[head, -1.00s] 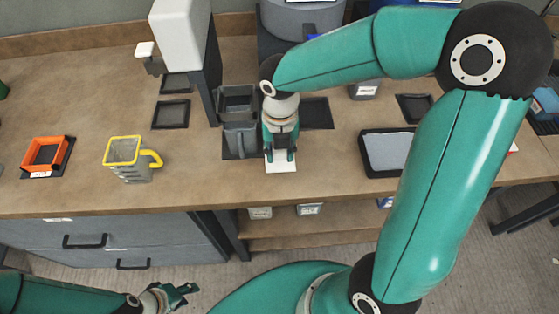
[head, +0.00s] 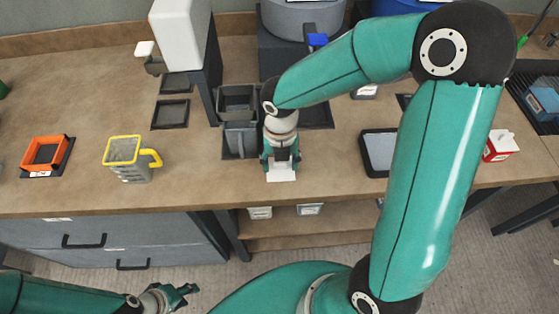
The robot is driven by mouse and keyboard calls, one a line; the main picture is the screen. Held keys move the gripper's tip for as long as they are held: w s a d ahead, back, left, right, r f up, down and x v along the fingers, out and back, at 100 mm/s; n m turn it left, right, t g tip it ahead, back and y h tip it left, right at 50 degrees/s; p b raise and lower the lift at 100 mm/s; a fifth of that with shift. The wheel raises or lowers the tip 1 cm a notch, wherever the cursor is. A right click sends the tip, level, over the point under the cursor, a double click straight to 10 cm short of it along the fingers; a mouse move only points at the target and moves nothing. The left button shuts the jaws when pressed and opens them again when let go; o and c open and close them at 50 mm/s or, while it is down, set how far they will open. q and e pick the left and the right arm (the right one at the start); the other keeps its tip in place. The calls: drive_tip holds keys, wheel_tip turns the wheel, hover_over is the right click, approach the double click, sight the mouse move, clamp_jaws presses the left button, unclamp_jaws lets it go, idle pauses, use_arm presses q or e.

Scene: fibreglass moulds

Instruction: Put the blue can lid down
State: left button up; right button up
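My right gripper (head: 281,160) is over the front part of the bench, beside the grey bins. A flat white square piece (head: 283,175) is at its fingertips, with a finger on each side, and it appears held there. I cannot tell whether this piece is the can lid, or whether it touches the bench. No lid that is plainly blue shows. A small blue part (head: 318,40) is in front of the grey drum at the back, partly beside my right arm. My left gripper (head: 180,293) is low at the left, in front of the drawers, empty with its fingers apart.
Grey bins (head: 238,103) stand left of the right gripper. A yellow-rimmed jug (head: 125,155) and an orange frame (head: 46,154) are on the left bench (head: 80,110). A red and white box (head: 500,145) is at the right. My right arm covers part of a framed pad (head: 378,150).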

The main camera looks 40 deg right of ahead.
drive_tip(key=shift+r, duration=0.15)
wheel_tip(320, 180, up, 12)
drive_tip(key=shift+p, duration=0.3)
idle(0.7)
